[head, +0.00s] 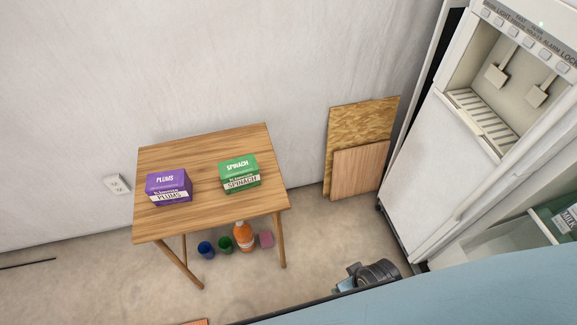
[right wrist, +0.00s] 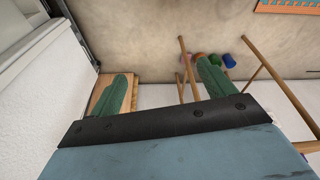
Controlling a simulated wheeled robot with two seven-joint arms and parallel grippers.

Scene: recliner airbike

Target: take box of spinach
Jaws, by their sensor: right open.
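The green box of spinach (head: 239,174) stands upright on the right part of a small wooden table (head: 205,207) in the head view. Its label reads SPINACH. My right gripper (right wrist: 163,75) shows in the right wrist view with its two green fingers wide apart and nothing between them. It is away from the box, which does not show in that view. My left gripper is in neither view.
A purple plums box (head: 169,187) stands left of the spinach on the table. Below are blue and green cups, an orange bottle (head: 243,236) and a pink block. Boards (head: 361,167) lean on the wall; a white fridge (head: 425,165) stands at right.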

